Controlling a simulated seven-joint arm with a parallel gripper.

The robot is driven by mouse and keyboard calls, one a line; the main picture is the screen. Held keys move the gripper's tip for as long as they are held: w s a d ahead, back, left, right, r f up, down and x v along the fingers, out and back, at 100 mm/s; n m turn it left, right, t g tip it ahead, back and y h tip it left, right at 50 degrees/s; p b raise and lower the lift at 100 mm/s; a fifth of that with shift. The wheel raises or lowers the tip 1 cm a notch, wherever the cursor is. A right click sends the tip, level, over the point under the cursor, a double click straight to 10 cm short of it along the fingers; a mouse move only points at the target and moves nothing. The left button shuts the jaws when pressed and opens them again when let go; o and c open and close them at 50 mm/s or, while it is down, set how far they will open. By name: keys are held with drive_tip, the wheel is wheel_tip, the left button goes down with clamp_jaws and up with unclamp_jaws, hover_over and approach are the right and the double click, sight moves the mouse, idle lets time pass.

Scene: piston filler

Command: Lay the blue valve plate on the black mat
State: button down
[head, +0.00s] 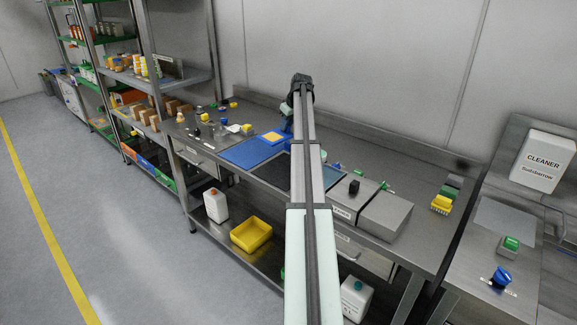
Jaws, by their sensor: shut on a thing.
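My gripper (287,111) is at the far end of my arm, above the back of the workbench and largely hidden by the arm. It is shut on a small blue piece (286,126), which looks like the blue valve plate; the fingertips and most of the piece are too small or covered to see clearly. The black mat (269,172) lies on the bench, nearer the camera than the gripper and left of my arm. Its visible part looks bare, and my arm covers its right side.
Small parts stand further left. A grey metal box (372,216) with a black knob stands right of my arm. A yellow bin (251,235) is on the lower shelf.

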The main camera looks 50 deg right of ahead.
sight(286, 138)
drive_tip(key=s+a, duration=0.2)
drive_tip(key=s, duration=0.1)
drive_tip(key=s+a, duration=0.1)
drive_tip(key=a, duration=0.1)
drive_tip(key=shift+s+f, duration=0.25)
drive_tip(key=shift+s, duration=0.05)
drive_tip(key=shift+s+a+f+n, duration=0.15)
drive_tip(key=shift+s+a+n, duration=0.05)
drive_tip(key=shift+a+n, duration=0.25)
drive_tip(key=shift+f, duration=4.95)
drive_tip(key=shift+f, duration=0.1)
drive_tip(key=c, duration=1.1)
unclamp_jaws()
drive_tip(key=shift+o, duration=0.2)
drive_tip(key=v, duration=1.2)
drive_tip(key=shift+d, duration=0.3)
drive_tip(key=shift+w, duration=0.1)
